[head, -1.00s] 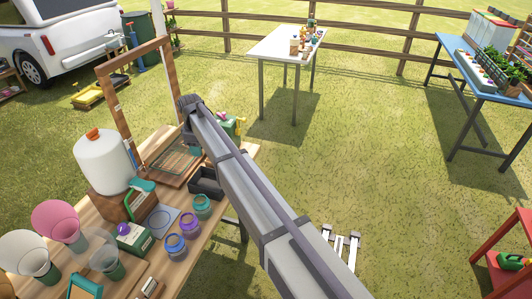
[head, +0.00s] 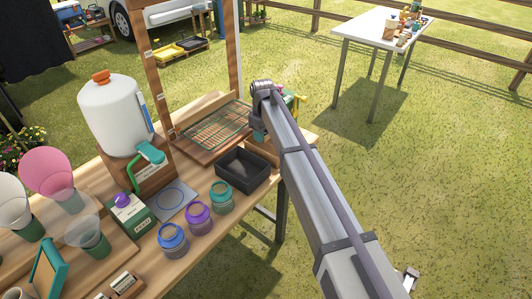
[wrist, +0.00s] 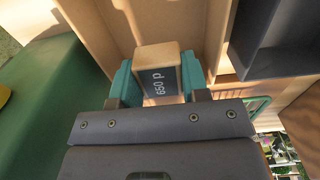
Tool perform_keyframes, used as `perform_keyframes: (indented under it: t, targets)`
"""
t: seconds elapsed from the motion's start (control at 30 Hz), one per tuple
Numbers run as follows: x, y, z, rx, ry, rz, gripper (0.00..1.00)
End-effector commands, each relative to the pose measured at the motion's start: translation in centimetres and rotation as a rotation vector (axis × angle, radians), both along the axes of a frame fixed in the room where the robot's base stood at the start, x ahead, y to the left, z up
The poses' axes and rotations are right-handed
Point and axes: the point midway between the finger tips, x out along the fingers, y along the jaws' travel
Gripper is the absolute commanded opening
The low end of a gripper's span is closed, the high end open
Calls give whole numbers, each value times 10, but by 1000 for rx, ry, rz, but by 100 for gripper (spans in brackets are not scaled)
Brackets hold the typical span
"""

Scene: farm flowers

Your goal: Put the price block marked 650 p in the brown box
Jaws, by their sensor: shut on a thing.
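In the wrist view, my gripper (wrist: 158,82) is shut on the price block (wrist: 160,72), with a teal finger on each side. The block is light wood with a dark face that reads 650 p. Tan walls and floor of the brown box (wrist: 199,22) show around and beyond the block; I cannot tell how high the block is over its floor. In the head view, the brown box (head: 262,152) stands at the table's far right end, partly behind my arm. The block and most of my gripper are hidden there.
A black tray (head: 243,170) stands right beside the brown box and shows at the upper right of the wrist view (wrist: 275,38). A green surface (wrist: 55,100) lies on the left there. Lidded jars (head: 198,216) and a white tank (head: 115,115) stand on the wooden table.

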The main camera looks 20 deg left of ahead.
Motion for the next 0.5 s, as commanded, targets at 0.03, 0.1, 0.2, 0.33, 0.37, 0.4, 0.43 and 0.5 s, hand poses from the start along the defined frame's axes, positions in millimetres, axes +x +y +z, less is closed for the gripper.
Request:
perform_keyframes:
  t: [0.03,0.1,0.2,0.33,0.37,0.4,0.43,0.5]
  targets:
    - [0,0,-10,0,0,0,19]
    - [0,0,-7,0,0,0,19]
    - [0,0,-22,0,0,0,19]
    - [0,0,-47,0,0,0,19]
    - [0,0,-48,0,0,0,19]
    - [0,0,-46,0,0,0,19]
    - [0,0,-44,0,0,0,20]
    - [0,0,-42,0,0,0,19]
